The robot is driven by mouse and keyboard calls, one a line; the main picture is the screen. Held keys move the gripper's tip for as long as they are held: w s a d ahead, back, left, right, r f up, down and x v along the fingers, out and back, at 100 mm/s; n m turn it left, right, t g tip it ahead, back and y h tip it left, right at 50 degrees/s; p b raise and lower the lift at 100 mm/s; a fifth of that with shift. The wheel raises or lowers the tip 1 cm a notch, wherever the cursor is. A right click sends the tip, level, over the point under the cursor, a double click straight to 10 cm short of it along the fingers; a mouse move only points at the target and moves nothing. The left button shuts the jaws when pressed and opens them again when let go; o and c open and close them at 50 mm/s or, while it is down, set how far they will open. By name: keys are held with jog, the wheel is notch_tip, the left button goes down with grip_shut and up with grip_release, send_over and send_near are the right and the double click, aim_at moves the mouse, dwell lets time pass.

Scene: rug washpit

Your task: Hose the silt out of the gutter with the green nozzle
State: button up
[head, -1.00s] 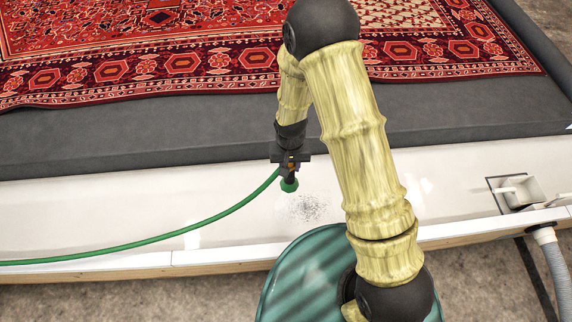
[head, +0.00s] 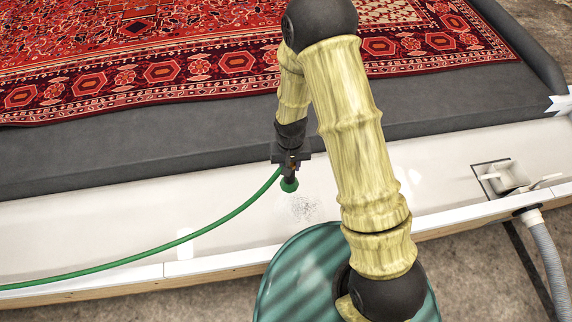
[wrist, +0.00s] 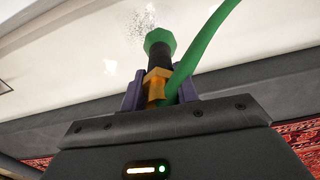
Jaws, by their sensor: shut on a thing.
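My gripper (head: 290,163) is shut on the green nozzle (head: 289,185), which points down over the white gutter (head: 100,213). In the wrist view the nozzle (wrist: 160,42) has a green tip, a dark barrel and an orange body between the purple fingers of my gripper (wrist: 160,88). A speckled grey patch of silt (head: 303,208) lies on the gutter floor just beyond the tip, slightly right of it. The silt also shows in the wrist view (wrist: 138,22). The tip appears clear of the floor. I cannot make out a distinct water jet.
A green hose (head: 150,262) trails from the nozzle to the left. A white drain fitting (head: 507,176) sits at the gutter's right, with a grey hose (head: 547,260) outside. A red patterned rug (head: 150,80) lies on the dark grey bed (head: 100,160) behind.

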jog(key=w+d+r+p, duration=0.1)
jog(key=d+r+p, duration=0.1)
jog(key=d, duration=0.5)
jog(key=w+d+r+p, duration=0.1)
jog(key=w+d+r, duration=0.1)
jog(key=d, duration=0.6)
jog(key=shift+p, duration=0.4)
dwell(3.0)
dwell(0.3)
jog(key=w+r+m, duration=0.1)
jog(key=w+r, duration=0.4)
jog(key=r, duration=0.1)
jog(key=shift+w+m, duration=0.3)
jog(key=shift+w, duration=0.1)
jog(key=shift+s+a, duration=0.1)
